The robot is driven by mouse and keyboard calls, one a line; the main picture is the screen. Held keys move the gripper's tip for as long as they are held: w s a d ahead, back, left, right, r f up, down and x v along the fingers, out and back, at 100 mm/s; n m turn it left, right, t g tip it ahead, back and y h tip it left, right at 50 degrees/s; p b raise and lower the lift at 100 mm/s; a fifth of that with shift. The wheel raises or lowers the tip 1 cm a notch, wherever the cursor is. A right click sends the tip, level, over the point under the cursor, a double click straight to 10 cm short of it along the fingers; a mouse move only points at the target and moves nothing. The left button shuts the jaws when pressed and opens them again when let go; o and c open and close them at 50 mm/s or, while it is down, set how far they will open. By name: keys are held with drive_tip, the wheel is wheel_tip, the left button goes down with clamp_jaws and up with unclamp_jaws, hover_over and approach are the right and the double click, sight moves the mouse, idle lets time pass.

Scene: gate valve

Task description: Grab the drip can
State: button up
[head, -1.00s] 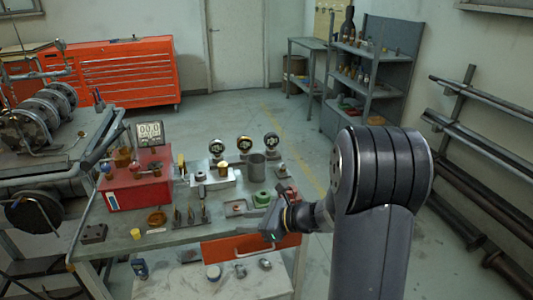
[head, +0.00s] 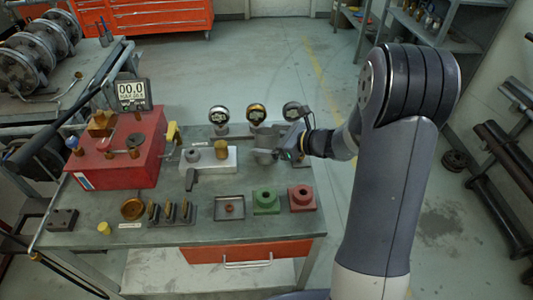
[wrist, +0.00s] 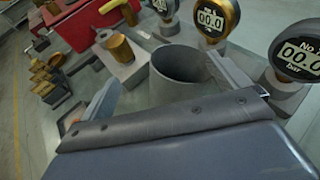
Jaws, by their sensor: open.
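The drip can, a grey open-topped cylinder (wrist: 180,76), stands upright on the workbench. In the wrist view it sits between the two fingers of my gripper (wrist: 163,72), one finger to its left and one to its right. The fingers are open, and I cannot tell whether either touches the can.
Gauges (head: 256,114) stand close behind the can. A light block with a brass knob (head: 221,149) is to its left. A green block (head: 266,201) and a red block (head: 301,197) sit in front. A red box (head: 118,158) is further left.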

drive_tip(key=a+f, duration=0.1)
drive_tip(key=w+a+f, duration=0.1)
drive_tip(key=a, duration=0.1)
drive_tip(key=shift+w+f, duration=0.1)
drive_tip(key=shift+f, duration=0.05)
drive_tip(key=shift+d, duration=0.1)
drive_tip(key=c, duration=0.6)
drive_tip(key=shift+c, duration=0.2)
